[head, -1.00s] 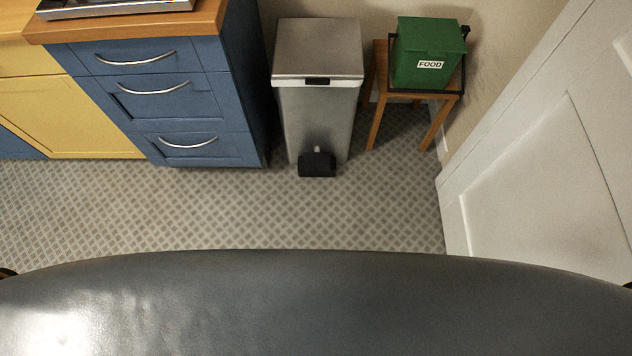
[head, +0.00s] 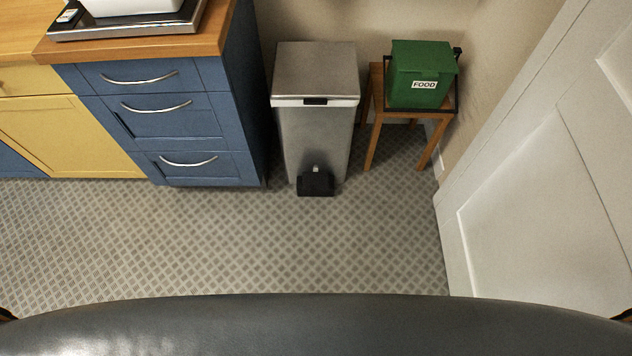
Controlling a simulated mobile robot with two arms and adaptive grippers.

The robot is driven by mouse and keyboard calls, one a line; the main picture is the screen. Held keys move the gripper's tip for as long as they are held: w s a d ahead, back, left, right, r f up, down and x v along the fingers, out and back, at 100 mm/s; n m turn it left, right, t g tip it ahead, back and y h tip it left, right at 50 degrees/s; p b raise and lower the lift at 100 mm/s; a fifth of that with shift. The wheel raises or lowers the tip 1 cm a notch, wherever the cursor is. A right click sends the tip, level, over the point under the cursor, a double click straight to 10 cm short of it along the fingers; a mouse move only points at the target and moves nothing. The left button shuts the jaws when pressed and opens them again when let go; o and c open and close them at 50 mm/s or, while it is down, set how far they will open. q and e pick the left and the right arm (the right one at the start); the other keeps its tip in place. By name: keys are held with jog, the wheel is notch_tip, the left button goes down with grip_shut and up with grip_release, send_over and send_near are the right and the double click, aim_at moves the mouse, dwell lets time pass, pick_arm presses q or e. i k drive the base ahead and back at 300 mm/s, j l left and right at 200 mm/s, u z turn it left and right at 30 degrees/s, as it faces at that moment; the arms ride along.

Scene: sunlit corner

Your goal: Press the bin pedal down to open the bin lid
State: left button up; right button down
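The metal bin (head: 315,135) stands upright against the back wall, just right of the blue drawers. Its lid (head: 315,72) is shut. The black pedal (head: 315,184) sticks out at the foot of the bin's front, close above the floor, with nothing touching it. Neither of my grippers can be made out. Only small dark bits show at the far left and far right edges, above my own dark body at the bottom.
Blue drawers (head: 165,125) stand left of the bin. A wooden stool (head: 371,135) with a green food caddy (head: 422,72) stands close on its right. A white door (head: 540,200) fills the right side. The patterned floor (head: 250,240) before the bin is clear.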

aim_at(315, 180)
jog(key=u, duration=1.15)
jog(key=l, duration=0.85)
jog(key=i+u, duration=0.05)
